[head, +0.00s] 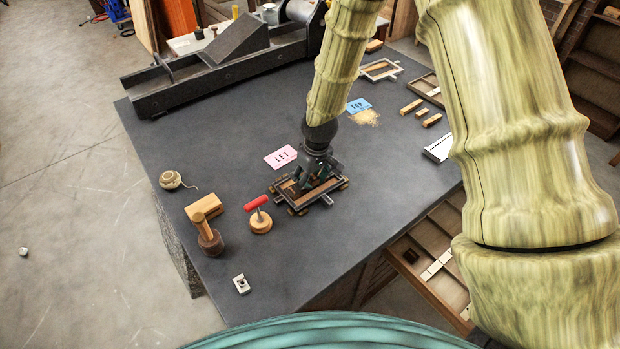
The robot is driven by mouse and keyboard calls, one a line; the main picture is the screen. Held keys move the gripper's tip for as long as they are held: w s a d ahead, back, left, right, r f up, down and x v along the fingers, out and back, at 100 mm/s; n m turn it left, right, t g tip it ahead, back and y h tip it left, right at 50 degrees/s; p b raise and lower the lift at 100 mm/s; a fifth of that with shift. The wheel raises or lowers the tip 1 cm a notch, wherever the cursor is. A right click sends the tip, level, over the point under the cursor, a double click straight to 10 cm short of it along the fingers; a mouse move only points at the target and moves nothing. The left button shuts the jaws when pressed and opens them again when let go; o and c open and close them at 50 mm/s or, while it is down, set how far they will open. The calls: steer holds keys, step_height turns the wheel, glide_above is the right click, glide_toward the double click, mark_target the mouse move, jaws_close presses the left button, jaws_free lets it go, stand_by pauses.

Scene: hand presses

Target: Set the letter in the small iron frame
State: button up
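A small dark iron frame (328,199) with wood pieces around and inside it lies on the dark table top. My gripper (313,184) points down over this frame, with its fingers low at the frame's inside. The fingers are small and dark here, and I cannot tell whether they are open or shut, or whether they hold anything. I cannot make out a letter in the frame; the gripper hides part of the inside. A pink card (281,157) marked "LET" lies just behind the frame.
A blue card (358,106) and another frame (380,70) lie behind.

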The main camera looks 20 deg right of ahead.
mark_target(314, 180)
steer(key=shift+w+r, duration=0.1)
steer(key=shift+r, duration=0.55)
step_height(314, 180, up, 12)
steer(key=s+b, duration=0.1)
steer(key=b, duration=0.1)
steer(key=shift+s+d+b, duration=0.3)
steer(key=shift+b, duration=0.05)
steer(key=shift+f, duration=0.15)
